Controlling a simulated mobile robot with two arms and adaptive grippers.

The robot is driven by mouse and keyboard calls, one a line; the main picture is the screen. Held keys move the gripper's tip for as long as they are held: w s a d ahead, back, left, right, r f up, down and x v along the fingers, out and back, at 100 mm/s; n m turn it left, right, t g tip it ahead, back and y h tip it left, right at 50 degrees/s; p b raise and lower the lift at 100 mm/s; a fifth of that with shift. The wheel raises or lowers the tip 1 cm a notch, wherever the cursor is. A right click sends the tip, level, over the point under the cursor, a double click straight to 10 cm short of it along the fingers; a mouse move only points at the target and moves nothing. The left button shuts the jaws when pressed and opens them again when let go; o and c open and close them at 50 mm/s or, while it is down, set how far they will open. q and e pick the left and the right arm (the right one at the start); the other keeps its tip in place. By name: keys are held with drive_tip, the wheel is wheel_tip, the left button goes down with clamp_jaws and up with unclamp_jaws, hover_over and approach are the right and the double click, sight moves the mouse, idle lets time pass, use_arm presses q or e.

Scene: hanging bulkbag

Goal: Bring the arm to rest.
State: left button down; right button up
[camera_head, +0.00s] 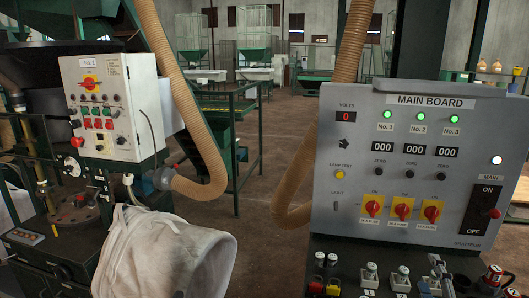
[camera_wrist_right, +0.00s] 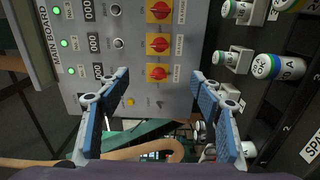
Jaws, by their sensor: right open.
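My right gripper (camera_head: 438,268) is small and partly hidden at the bottom right of the head view, by the lower edge of the grey main board (camera_head: 340,215). In the right wrist view its two blue-padded fingers (camera_wrist_right: 158,80) are spread wide, with nothing between them. The main board (camera_wrist_right: 135,30) lies beyond the fingers, turned sideways, with its red and yellow rotary switches (camera_wrist_right: 157,45) just past the fingertips. I cannot tell the exact gap to the board. My left gripper is not in view.
A corrugated hose (camera_head: 290,185) hangs left of the board. A white bulk bag (camera_head: 165,255) and a No.1 control box (camera_head: 112,105) stand at left. Open floor (camera_head: 250,240) lies between.

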drive_tip(key=s+a+f+m+g+y, duration=0.1)
drive_tip(key=s+a+f+m+g, duration=0.35)
drive_tip(key=s+f, duration=0.3)
drive_tip(key=s+a+f+m+g, duration=0.45)
drive_tip(key=s+f, duration=0.25)
drive_tip(key=f, duration=0.2)
drive_tip(key=s+a+f+m+g+y, duration=0.2)
drive_tip(key=s+a, duration=0.4)
drive_tip(key=s, duration=0.2)
drive_tip(key=s+a+f+m+g+y, duration=0.25)
drive_tip(key=s+a, duration=0.25)
drive_tip(key=s, duration=0.3)
wheel_tip(320, 180, down, 27)
drive_tip(key=s+g+b, duration=0.1)
drive_tip(key=s+g, duration=0.1)
use_arm(q)
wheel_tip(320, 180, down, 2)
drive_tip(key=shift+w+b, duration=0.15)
drive_tip(key=shift+b, duration=0.35)
use_arm(e)
drive_tip(key=s+d+f+h, duration=0.1)
drive_tip(key=s+d+f, duration=0.2)
drive_tip(key=s+f, duration=1.4)
drive_tip(key=shift+f+n+g, duration=0.4)
drive_tip(key=shift+n+g, duration=0.05)
drive_tip(key=shift+d, duration=0.1)
